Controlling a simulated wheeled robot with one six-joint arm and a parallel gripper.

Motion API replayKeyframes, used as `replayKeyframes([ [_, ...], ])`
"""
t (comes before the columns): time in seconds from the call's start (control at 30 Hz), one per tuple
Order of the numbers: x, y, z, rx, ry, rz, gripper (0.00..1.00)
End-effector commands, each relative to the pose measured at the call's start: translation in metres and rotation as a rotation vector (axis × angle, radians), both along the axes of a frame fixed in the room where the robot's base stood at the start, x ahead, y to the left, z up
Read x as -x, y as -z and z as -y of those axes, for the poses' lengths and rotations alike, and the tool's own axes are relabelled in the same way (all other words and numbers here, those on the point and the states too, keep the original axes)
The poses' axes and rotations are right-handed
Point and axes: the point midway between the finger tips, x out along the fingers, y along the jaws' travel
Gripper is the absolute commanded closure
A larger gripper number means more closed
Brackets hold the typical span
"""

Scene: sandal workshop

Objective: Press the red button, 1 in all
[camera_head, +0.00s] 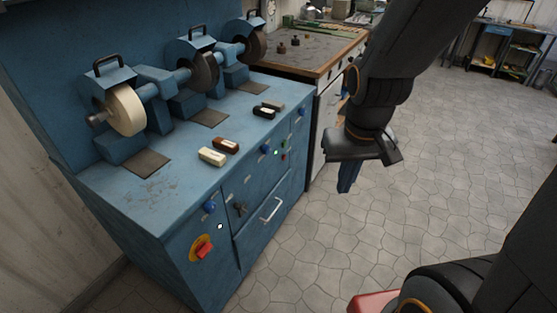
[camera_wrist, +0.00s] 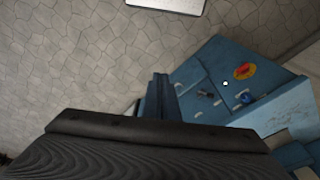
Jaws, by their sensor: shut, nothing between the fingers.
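The blue machine cabinet (camera_head: 185,222) has a red switch (camera_head: 204,251) on a yellow round plate, low on its near front panel. The same red switch shows in the wrist view (camera_wrist: 242,71). A very small red button-like spot (camera_head: 284,156) sits beside a green one (camera_head: 276,153) farther along the front. I cannot tell its shape. My gripper (camera_head: 346,184) is shut and empty, pointing down over the floor to the right of the cabinet, apart from it. In the wrist view, its fingers (camera_wrist: 158,88) appear together, with the cabinet beyond them.
Grinding wheels (camera_head: 127,110) stand on the cabinet top, with several small blocks (camera_head: 212,156) near its front edge. Blue knobs (camera_head: 209,206) and a drawer handle (camera_head: 271,210) stick out in front. A wooden-topped bench (camera_head: 300,62) adjoins behind. The tiled floor (camera_head: 340,250) in front is clear.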

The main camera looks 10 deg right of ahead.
Motion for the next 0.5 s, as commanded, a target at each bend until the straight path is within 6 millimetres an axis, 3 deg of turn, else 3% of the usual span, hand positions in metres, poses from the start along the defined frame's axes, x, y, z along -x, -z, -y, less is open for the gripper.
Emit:
replayKeyframes([
  [0.17,-0.01,0.008,0.002,0.004,-0.009,0.016,1.0],
  [0.27,-0.036,0.028,0.006,0.014,-0.029,0.06,1.0],
  [0.37,-0.08,0.059,0.013,0.032,-0.071,0.138,1.0],
  [0.5,-0.155,0.11,0.024,0.065,-0.148,0.281,1.0],
])
